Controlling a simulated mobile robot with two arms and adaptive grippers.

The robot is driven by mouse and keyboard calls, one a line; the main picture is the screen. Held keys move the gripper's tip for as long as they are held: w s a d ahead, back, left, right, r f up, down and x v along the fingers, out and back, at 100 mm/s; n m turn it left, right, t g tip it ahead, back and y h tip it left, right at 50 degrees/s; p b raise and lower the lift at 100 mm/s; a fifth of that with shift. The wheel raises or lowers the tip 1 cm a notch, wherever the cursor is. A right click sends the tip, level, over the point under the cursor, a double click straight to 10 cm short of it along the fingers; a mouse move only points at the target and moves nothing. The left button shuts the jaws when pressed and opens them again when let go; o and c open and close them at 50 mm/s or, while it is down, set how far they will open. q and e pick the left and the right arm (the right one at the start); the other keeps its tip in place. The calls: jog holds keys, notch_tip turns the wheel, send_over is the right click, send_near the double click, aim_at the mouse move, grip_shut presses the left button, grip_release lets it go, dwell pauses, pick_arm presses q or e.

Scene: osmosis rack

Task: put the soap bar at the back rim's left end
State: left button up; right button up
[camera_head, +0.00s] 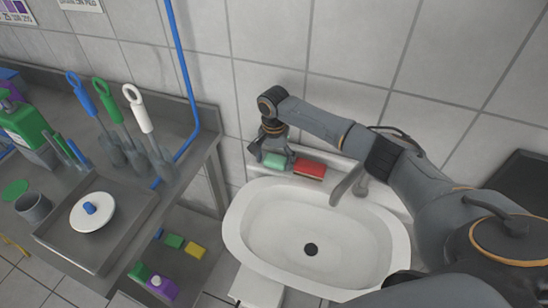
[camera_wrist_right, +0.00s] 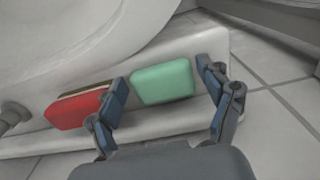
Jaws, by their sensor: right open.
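The mint-green soap bar (camera_head: 276,162) lies on the back rim (camera_head: 340,170) of the white sink, at its left end. It also shows in the right wrist view as a rounded block (camera_wrist_right: 163,82), flat on the white ledge. My right gripper (camera_head: 268,156) is at the soap bar, pointing down. In the wrist view its two fingers (camera_wrist_right: 163,76) are spread, one on each side of the soap bar. A gap shows at the right finger; the left finger is close to the bar, and I cannot tell if it touches. My left gripper is not in view.
A red sponge (camera_head: 309,170) with a dark underside sits on the rim just right of the soap bar, close to one finger. The faucet (camera_head: 350,183) stands farther right. The basin (camera_head: 300,222) is empty. A tiled wall (camera_head: 300,60) rises behind.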

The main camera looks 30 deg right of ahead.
aim_at(274, 162)
notch_tip(274, 162, up, 12)
jog(key=b, duration=0.2)
jog(key=shift+r, duration=0.2)
jog(key=shift+f, duration=0.1)
